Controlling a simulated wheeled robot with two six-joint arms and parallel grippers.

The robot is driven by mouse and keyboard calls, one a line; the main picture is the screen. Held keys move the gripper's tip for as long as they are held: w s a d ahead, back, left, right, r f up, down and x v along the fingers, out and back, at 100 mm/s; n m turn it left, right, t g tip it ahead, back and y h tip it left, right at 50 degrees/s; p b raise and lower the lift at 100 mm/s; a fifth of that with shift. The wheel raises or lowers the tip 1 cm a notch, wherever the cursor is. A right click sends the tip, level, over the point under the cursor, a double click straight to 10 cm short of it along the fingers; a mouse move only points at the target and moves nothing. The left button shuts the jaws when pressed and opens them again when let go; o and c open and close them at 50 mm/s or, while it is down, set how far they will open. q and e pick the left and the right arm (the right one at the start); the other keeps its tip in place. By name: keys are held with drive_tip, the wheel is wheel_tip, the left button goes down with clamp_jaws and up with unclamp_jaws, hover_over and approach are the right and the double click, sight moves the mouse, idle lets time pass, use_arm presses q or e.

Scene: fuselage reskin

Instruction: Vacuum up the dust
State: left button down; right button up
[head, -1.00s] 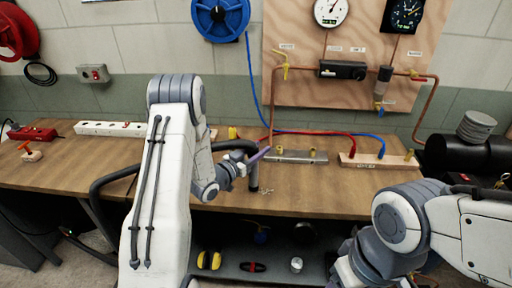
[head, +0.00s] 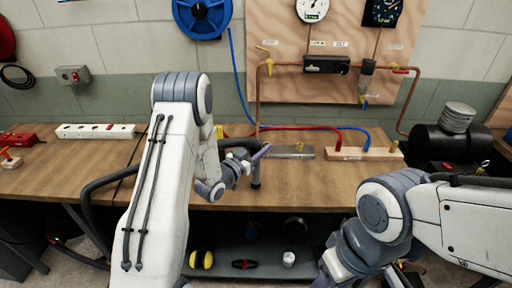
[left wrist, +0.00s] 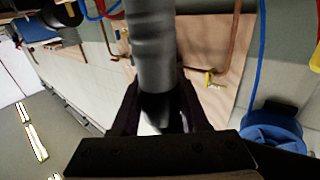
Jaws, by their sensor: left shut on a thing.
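My left gripper (head: 256,156) is shut on the vacuum hose's nozzle (head: 255,177), a dark upright tube just above or on the front part of the wooden bench top (head: 310,185). The black hose (head: 98,190) loops behind and beside my left arm. In the left wrist view the grey tube (left wrist: 152,50) runs between the fingers of my gripper (left wrist: 155,115). I cannot make out dust on the bench now; the area at the nozzle is partly covered by my arm. My right arm is at the lower right, with its fingers out of the frame.
Behind the nozzle lie a metal bar (head: 290,152) and a wooden block (head: 352,154) with red and blue hoses. A white power strip (head: 95,131) is at the back left. A black cylinder (head: 440,143) stands at the right. The front middle of the bench is clear.

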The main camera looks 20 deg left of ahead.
use_arm(q)
wheel_tip(320, 180, up, 8)
drive_tip(key=p, duration=0.4)
drive_tip(key=shift+w+d+f, duration=0.15)
drive_tip(key=shift+d+f, duration=0.05)
drive_tip(key=shift+d, duration=0.25)
idle(0.5)
drive_tip(key=shift+p, duration=0.3)
idle(0.4)
